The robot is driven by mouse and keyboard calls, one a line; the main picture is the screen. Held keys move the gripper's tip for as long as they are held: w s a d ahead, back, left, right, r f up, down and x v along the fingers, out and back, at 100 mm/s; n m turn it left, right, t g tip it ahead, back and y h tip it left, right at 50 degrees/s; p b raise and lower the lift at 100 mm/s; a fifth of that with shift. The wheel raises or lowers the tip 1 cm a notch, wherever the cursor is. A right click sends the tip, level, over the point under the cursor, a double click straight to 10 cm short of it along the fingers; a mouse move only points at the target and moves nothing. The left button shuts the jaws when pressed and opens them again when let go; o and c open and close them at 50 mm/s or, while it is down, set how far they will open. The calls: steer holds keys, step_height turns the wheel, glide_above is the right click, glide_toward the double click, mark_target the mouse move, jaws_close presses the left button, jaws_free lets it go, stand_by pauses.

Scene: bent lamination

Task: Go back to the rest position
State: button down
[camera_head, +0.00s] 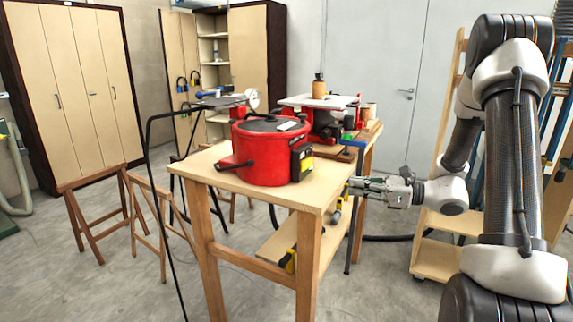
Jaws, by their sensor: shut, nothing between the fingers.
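My gripper (362,186) is at the right of the wooden table (219,174), just off the table's right edge, with its fingers pointing left. It is shut and holds nothing that I can see. My arm comes in from the right side of the view and bends back toward the table. A large red pot (262,150) with a dark lid stands upright on the table, left of my gripper and apart from it.
Wooden trestles (95,190) stand at left. A wooden rack (440,258) is at right. Cabinets (75,85) line the back wall.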

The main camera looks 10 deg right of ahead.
steer(key=s+d+f+n+g+h, duration=0.1)
steer(key=s+f+n+g+h, duration=0.2)
steer(key=s, duration=0.4)
steer(key=s+f+n+g+h, duration=0.1)
steer(key=s+f+n+g, duration=0.2)
steer(key=s+n+g, duration=0.35)
steer(key=s+d+r+n+h, duration=0.5)
steer(key=s+d+n+h, duration=0.15)
steer(key=s, duration=0.25)
steer(key=s+r+n+t+h, duration=0.1)
steer(key=r+n+t+h, duration=0.1)
steer(key=r, duration=0.3)
steer(key=s+r+n+t+h, duration=0.2)
steer(key=r+n+t+h, duration=0.1)
steer(key=r, duration=0.3)
steer(key=shift+s+a+r+n+t, duration=0.15)
steer(key=shift+s+n+t, duration=0.25)
steer(key=shift+n, duration=0.5)
steer(key=shift+w+a, duration=0.1)
